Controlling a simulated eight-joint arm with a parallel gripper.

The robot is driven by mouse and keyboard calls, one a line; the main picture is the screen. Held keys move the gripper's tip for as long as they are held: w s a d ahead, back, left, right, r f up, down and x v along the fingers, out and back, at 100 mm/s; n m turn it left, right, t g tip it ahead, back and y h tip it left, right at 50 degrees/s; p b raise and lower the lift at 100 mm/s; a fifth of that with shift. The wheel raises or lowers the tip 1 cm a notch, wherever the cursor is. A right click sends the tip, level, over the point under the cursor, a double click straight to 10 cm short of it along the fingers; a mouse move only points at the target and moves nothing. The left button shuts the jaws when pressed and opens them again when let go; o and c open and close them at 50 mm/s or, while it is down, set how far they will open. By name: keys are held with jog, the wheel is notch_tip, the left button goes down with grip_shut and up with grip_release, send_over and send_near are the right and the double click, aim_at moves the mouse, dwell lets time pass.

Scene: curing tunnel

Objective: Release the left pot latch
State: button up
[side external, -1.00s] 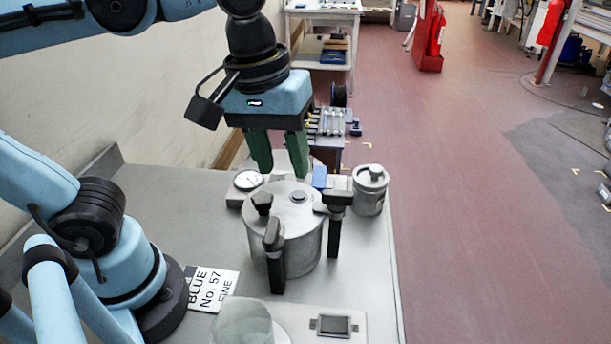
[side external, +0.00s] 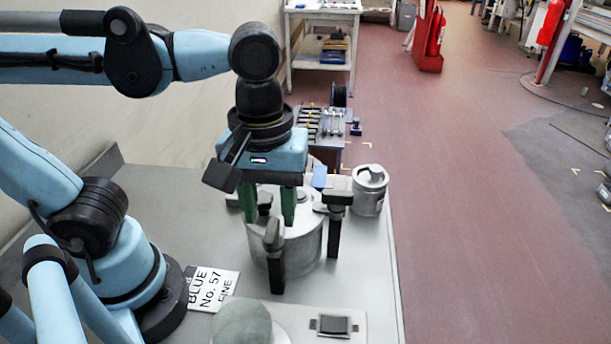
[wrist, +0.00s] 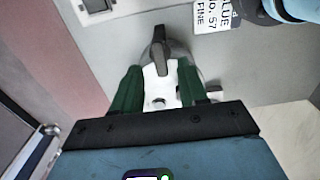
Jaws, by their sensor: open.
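The metal pot (side external: 305,245) stands on the bench with dark latches around its rim. The left latch (side external: 264,203) is at the back left in the side external view, partly behind my gripper. The front latch (side external: 274,250) and right latch (side external: 336,220) stand upright on the pot's side. My gripper (side external: 269,218) points down over the pot's left back part, open, one green finger either side of the left latch; contact cannot be told. In the wrist view the front latch (wrist: 158,50) lies beyond the fingertips; a pale lid area (wrist: 160,88) shows between the fingers.
A lidded metal can (side external: 370,190) stands right of the pot, with a blue block (side external: 319,177) near it. A label card (side external: 212,288) lies at front left. A plate with a dark window (side external: 336,325) and a rounded grey-green object (side external: 242,325) are in front.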

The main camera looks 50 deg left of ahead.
aim_at(271, 229)
jog(key=shift+f, duration=1.55)
grip_shut()
